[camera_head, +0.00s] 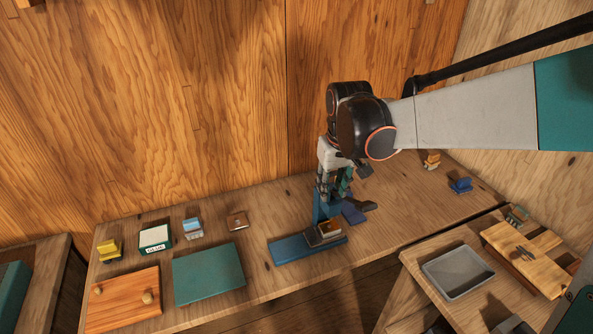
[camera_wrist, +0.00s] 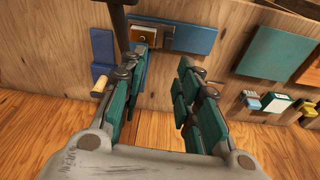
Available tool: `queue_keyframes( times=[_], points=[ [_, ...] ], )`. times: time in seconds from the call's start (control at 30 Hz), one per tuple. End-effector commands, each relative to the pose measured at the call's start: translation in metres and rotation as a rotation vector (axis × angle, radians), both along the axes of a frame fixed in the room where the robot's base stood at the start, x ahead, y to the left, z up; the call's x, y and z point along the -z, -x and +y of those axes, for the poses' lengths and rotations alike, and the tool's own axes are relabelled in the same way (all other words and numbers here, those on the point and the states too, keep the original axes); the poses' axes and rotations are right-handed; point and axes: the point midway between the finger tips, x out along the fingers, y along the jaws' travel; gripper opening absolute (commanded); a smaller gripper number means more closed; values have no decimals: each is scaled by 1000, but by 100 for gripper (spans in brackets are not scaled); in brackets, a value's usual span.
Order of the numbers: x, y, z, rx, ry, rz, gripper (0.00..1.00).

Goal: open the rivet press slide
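The rivet press stands at the front edge of the bench, with a long blue base (camera_head: 292,249) and a blue upright. A small brown-and-yellow block (camera_head: 328,228), which looks like its slide, sits on the base by the upright. My gripper (camera_head: 335,193) is over the press, pointing down, and partly hides the upright. In the wrist view my gripper (camera_wrist: 166,54) is open, its teal-padded fingers apart with nothing between them. There the block (camera_wrist: 145,38) shows just past the left fingertip, and the blue base (camera_wrist: 190,38) runs right. I cannot tell whether a finger touches the press.
A blue pad (camera_head: 353,214) and a dark piece lie right of the press. A teal mat (camera_head: 208,274), wooden board (camera_head: 124,300), labelled box (camera_head: 155,238) and small blocks are at left. A grey tray (camera_head: 458,272) sits on the lower right table. The bench behind the press is mostly clear.

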Motion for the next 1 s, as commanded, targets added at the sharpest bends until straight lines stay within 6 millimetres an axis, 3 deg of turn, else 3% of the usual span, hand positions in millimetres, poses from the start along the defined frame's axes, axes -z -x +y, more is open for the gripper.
queue_keyframes(
  times=[0.1,0.33,0.77,1.0],
  points=[
    [25,-25,13,-28,8,50,30],
    [69,-53,32,-69,23,131,30],
    [104,-62,39,-86,29,168,30],
    [148,-63,39,-86,29,167,30]
  ],
)
